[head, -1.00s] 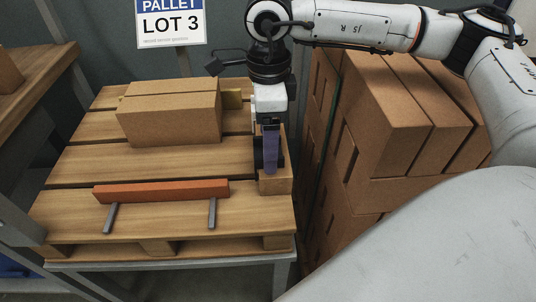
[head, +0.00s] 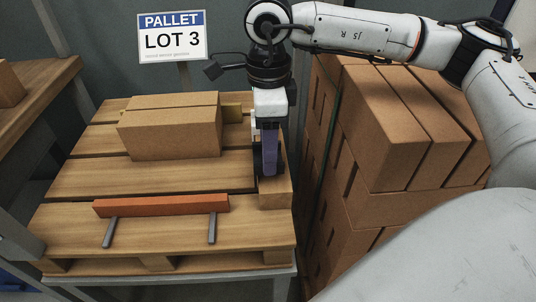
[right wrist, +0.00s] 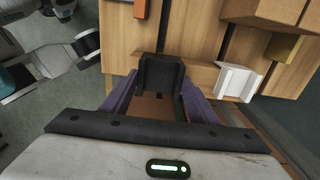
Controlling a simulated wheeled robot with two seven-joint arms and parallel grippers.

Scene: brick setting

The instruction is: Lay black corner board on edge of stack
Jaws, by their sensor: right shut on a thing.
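My right gripper (right wrist: 158,105) is shut on the black corner board (right wrist: 158,74), which stands out dark between its purple fingers. In the head view my right gripper (head: 269,165) points down over the pallet's right edge, with the black board (head: 257,163) partly hidden beside it. A stack of brown cartons (head: 385,130) stands to the right of the pallet, apart from the gripper. A white angled piece (right wrist: 238,82) sits beside the black board in the wrist view. My left gripper is not in view.
A wooden table (head: 45,95) is at the left.

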